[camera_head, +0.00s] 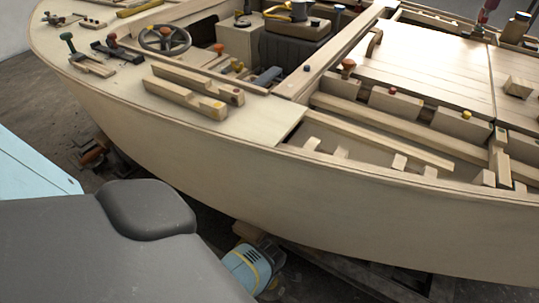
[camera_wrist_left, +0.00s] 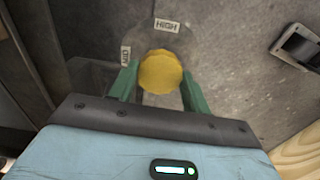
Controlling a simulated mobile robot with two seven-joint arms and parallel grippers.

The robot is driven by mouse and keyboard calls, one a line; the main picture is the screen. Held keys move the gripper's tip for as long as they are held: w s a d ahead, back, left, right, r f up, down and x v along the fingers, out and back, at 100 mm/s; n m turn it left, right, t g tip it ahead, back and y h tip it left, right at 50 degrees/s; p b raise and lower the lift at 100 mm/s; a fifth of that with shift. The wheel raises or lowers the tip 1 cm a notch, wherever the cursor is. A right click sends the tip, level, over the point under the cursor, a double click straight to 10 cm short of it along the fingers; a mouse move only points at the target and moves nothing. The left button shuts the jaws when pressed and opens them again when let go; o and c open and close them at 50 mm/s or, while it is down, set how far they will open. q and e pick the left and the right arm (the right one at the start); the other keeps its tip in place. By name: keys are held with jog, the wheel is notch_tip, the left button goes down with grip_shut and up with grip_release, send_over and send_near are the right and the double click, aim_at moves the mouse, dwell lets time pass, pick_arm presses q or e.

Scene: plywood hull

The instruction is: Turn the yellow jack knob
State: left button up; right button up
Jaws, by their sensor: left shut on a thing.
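The yellow jack knob (camera_wrist_left: 161,73) shows in the left wrist view as a round knob with a scalloped edge. It sits over a dial with a HIGH label (camera_wrist_left: 167,25) above it and a MID label (camera_wrist_left: 125,53) at its upper left. My left gripper (camera_wrist_left: 159,80) is shut on the knob, with one green finger on each side of it. My right gripper is in neither view.
In the head view, the plywood hull (camera_head: 230,160) fills the middle and right. In the left wrist view, a metal object (camera_wrist_left: 299,45) is at the upper right and pale wood (camera_wrist_left: 300,150) at the lower right.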

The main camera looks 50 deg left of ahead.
pick_arm(q)
jog(key=shift+s+n, duration=0.1)
jog(key=shift+n, duration=0.3)
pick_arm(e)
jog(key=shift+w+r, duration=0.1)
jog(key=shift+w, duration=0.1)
pick_arm(q)
jog(key=o, duration=1)
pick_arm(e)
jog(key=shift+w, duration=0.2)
pick_arm(q)
jog(key=shift+r, duration=0.3)
notch_tip(320, 180, up, 6)
jog(key=p, duration=0.4)
jog(key=shift+r+p, duration=0.2)
jog(key=shift+p, duration=0.15)
jog(key=shift+r, duration=0.4)
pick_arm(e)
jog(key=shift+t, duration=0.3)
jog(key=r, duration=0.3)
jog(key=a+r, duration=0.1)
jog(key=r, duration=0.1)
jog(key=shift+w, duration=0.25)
